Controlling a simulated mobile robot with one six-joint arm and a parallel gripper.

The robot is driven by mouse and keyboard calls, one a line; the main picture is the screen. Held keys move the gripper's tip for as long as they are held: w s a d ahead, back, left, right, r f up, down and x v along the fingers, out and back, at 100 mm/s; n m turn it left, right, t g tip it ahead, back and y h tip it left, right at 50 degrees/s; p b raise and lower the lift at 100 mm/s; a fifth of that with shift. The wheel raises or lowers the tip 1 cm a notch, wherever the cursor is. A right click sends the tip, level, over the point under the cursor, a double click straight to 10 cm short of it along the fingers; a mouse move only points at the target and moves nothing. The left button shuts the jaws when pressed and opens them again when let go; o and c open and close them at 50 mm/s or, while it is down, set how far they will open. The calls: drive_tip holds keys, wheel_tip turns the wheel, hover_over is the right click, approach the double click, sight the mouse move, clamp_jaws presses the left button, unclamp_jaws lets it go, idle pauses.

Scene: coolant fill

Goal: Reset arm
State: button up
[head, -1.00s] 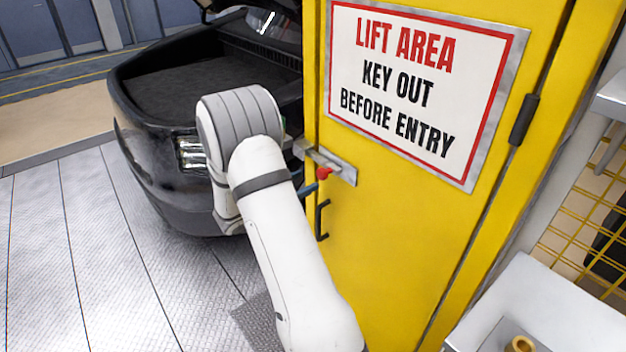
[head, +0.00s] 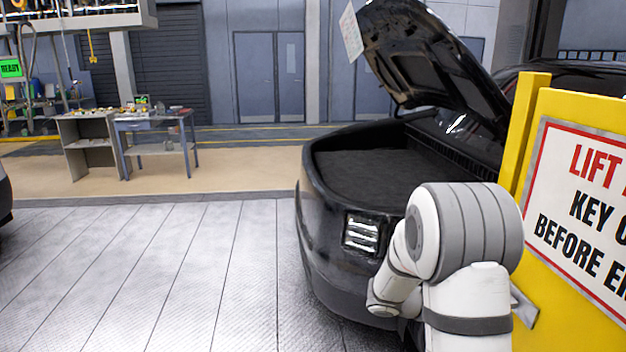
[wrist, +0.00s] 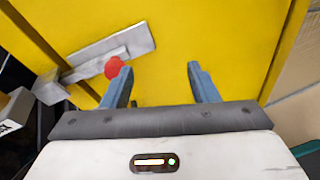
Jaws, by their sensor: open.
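My gripper (wrist: 160,80) is open and empty in the wrist view, its two blue-grey fingers apart in front of the yellow door. A red knob (wrist: 114,67) on a metal latch plate (wrist: 130,45) sits just beside the left fingertip; I cannot tell whether they touch. In the head view my white arm stands at the lower right before the yellow door (head: 570,300), and my gripper is hidden there. A sign (head: 590,220) on the door reads in part "LIFT" and "KEY".
A black car (head: 330,250) with its hood (head: 430,60) raised stands beside the door, close behind my arm. A workbench (head: 155,135) stands at the back left. The plated floor (head: 150,270) on the left is clear.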

drive_tip(key=s+a+r+m+t+y, duration=0.2)
drive_tip(key=s+a+m+y, duration=0.5)
drive_tip(key=s+a, duration=0.2)
drive_tip(key=s+a+r+m+t+y, duration=0.2)
drive_tip(key=s+a+m+y, duration=0.5)
drive_tip(key=a, duration=0.5)
drive_tip(key=shift+s+a+r+y, duration=0.15)
drive_tip(key=shift+s+r+y, duration=0.45)
drive_tip(key=shift+s, duration=0.35)
